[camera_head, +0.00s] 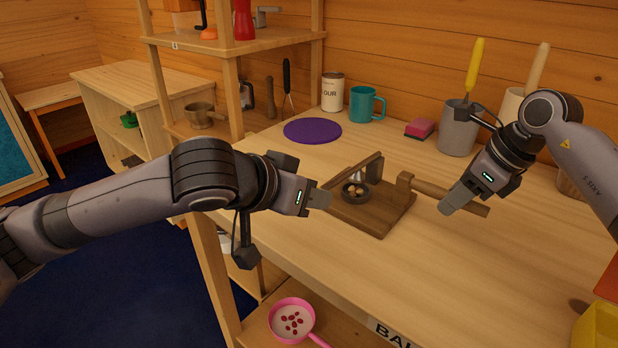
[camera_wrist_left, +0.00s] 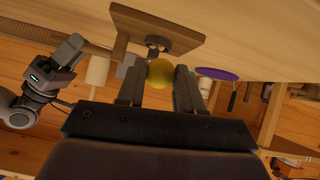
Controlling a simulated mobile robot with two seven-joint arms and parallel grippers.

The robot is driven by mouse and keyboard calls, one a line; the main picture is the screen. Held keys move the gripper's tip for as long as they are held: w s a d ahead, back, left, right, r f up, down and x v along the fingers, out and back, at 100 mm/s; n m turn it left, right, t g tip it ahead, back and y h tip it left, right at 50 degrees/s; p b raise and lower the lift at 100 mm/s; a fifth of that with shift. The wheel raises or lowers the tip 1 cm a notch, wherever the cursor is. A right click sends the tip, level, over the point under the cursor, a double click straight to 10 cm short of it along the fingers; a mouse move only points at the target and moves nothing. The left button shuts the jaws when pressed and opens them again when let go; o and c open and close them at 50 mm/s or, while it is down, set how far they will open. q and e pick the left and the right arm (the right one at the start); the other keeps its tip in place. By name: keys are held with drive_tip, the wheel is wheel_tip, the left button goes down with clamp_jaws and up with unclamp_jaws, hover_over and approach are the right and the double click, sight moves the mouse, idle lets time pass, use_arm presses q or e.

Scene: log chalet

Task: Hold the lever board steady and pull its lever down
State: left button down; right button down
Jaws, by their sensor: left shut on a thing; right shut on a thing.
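The lever board (camera_head: 363,217) is a dark wooden slab on the table with an upright post and a small dark bowl (camera_head: 355,190) holding brown pieces. Its wooden lever (camera_head: 428,188) runs out to the right, sloping slightly down in the picture. My right gripper (camera_head: 452,205) is shut on the lever near its outer end. My left gripper (camera_head: 322,198) is at the board's left side. In the left wrist view its fingers are around a yellow round knob (camera_wrist_left: 160,74), shut on it. The fingers hide this knob in the head view; how it joins the board is not visible.
The wooden table (camera_head: 455,265) is clear in front of the board. Behind are a purple disc (camera_head: 312,131), teal mug (camera_head: 367,104), flour tin (camera_head: 332,93), pink sponge (camera_head: 420,129) and grey utensil pot (camera_head: 459,128). A pink pan (camera_head: 292,318) sits on the lower shelf.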

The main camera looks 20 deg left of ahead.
use_arm(q)
drive_tip(key=shift+s+f, duration=0.2)
drive_tip(key=shift+f, duration=0.5)
drive_tip(key=c, duration=0.7)
unclamp_jaws()
drive_tip(key=shift+c, duration=0.2)
drive_tip(key=shift+r, duration=0.1)
drive_tip(key=v, duration=1.2)
